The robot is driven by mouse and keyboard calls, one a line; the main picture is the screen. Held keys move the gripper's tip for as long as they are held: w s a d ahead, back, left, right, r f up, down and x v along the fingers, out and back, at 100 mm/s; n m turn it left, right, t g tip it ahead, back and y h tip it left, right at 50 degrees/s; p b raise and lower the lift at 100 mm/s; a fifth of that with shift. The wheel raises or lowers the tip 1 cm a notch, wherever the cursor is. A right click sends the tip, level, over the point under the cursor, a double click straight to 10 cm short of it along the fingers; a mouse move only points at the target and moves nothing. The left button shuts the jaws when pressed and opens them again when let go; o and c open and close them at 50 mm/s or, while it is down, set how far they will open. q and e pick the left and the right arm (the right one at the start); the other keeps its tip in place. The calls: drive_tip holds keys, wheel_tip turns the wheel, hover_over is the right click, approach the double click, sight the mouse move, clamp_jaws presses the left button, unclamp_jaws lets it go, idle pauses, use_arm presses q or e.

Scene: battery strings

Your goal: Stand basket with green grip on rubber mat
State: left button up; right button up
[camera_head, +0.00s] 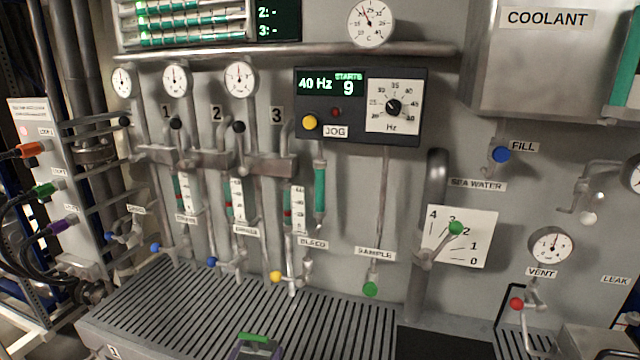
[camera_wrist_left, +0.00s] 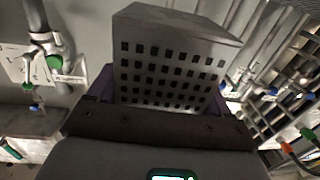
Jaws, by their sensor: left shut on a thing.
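The green grip of the basket (camera_head: 255,338) shows at the bottom edge of the head view, over the slatted deck; the rest is mostly cut off. In the left wrist view the grey perforated basket (camera_wrist_left: 170,75) fills the middle. My left gripper (camera_wrist_left: 160,98) is shut on it, a purple finger at each side. In the head view only a little of my left gripper (camera_head: 262,352) shows near the grip. A flat black patch, apparently the rubber mat (camera_head: 440,343), lies right of the basket and looks empty. My right gripper is not in view.
The slatted grey deck (camera_head: 190,305) runs along the panel. Green-knobbed sample valve (camera_head: 370,289), yellow knob (camera_head: 276,277) and red-knobbed vent valve (camera_head: 517,303) stick out low around the deck and mat. A grey box edge (camera_head: 590,342) stands at the right.

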use_arm(q)
drive_tip(key=s+a+f+n+y+p, duration=0.1)
drive_tip(key=s+a+f+y, duration=0.1)
drive_tip(key=s+a, duration=0.35)
drive_tip(key=s+a+f+n+y, duration=0.1)
drive_tip(key=s+a, duration=0.1)
drive_tip(key=s, duration=0.7)
wheel_tip(320, 180, up, 21)
drive_tip(key=s+p, duration=0.2)
drive_tip(key=p, duration=2.9)
drive_tip(key=shift+s+d, duration=0.15)
drive_tip(key=shift+f, duration=0.1)
